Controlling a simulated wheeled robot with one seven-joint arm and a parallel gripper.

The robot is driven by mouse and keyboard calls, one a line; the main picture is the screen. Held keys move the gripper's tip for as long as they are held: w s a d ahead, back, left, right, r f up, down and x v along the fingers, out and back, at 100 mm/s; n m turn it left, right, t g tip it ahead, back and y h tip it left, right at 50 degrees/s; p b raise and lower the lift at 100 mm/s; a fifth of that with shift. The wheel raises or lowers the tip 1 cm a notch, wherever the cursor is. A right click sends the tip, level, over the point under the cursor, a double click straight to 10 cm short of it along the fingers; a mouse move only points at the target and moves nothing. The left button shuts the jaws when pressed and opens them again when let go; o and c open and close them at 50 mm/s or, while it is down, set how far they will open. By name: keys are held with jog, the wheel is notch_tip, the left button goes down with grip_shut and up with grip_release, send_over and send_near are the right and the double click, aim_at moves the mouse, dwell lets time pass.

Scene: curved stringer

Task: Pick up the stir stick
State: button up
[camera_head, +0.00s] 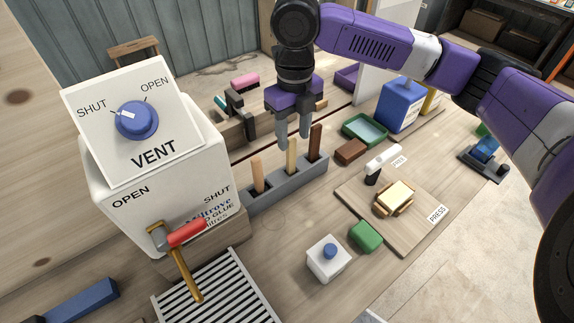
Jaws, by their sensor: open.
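A grey slotted rack (268,200) stands on the bench and holds three upright sticks. They are a light tan stick (257,172) at the left, a yellowish stick (291,156) in the middle and a dark brown stick (315,140) at the right. No label shows which one is the stir stick. My gripper (293,138) points down over the rack, open, with its grey fingers around the height of the middle stick's top. The fingers appear to lie either side of that top in the picture; I cannot tell whether they touch it.
A white glue container with a VENT dial (135,120) stands left of the rack, with a red-handled tap (186,233) over a striped grate (215,295). A brown block (350,151) and a green tray (365,130) lie to the right, near a wooden PRESS board (420,225).

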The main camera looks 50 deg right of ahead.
aim_at(291, 160)
jog(key=shift+w+f+b, duration=0.25)
jog(key=shift+f+b, duration=0.2)
jog(key=shift+f, duration=0.35)
jog(key=shift+f+p, duration=0.6)
jog(key=shift+f, duration=3.25)
grip_shut()
